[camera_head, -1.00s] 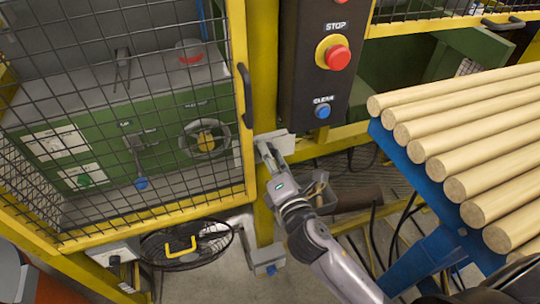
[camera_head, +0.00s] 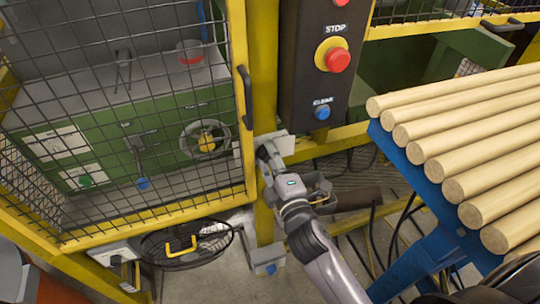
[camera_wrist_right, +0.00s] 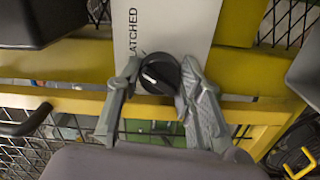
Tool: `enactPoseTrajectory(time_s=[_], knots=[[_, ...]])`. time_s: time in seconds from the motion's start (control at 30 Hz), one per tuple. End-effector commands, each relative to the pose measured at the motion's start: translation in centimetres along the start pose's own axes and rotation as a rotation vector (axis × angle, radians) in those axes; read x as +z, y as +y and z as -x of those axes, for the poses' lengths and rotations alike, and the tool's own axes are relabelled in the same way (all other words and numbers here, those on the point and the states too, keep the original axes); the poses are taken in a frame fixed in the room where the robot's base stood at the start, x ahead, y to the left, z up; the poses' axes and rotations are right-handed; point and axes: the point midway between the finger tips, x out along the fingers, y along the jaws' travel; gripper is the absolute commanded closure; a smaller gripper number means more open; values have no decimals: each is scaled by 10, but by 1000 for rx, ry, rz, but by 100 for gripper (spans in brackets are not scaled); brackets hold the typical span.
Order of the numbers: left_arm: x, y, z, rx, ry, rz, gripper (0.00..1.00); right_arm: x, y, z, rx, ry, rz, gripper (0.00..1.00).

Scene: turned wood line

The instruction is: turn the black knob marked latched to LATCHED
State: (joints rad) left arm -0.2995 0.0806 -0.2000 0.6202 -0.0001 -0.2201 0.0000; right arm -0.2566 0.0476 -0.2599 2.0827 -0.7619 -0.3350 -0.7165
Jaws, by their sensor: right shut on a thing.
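The black knob (camera_wrist_right: 160,73) shows in the right wrist view on a pale plate (camera_wrist_right: 180,25) lettered LATCHED, which reads sideways there. A short white mark is on its face, toward its left side. My right gripper (camera_wrist_right: 156,88) has one finger on each side of the knob and is shut on it. In the head view my right gripper (camera_head: 266,152) is at the grey latch plate (camera_head: 284,143) beside the cage door, and it hides the knob. My left gripper is not in view.
The yellow mesh cage door (camera_head: 120,120) with a black handle (camera_head: 245,97) is left of my gripper. A control box (camera_head: 322,60) with red STOP (camera_head: 337,60) and blue CLEAR (camera_head: 322,112) buttons is above. Wooden rods (camera_head: 470,130) on a blue rack (camera_head: 405,165) stand right.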

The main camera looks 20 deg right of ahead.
Motion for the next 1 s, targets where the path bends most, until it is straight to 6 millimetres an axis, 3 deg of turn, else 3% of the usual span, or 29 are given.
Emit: enactPoseTrajectory(time_s=[0.4,0.93,0.97,1.0], knots=[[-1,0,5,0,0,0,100,1,-1,0,-2,-3,-187,94],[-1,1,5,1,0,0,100,1,-1,0,-2,-2,-212,94],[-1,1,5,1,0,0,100,1,-1,0,-2,-2,-212,66],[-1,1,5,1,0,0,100,1,-1,0,-2,-2,-212,63]])
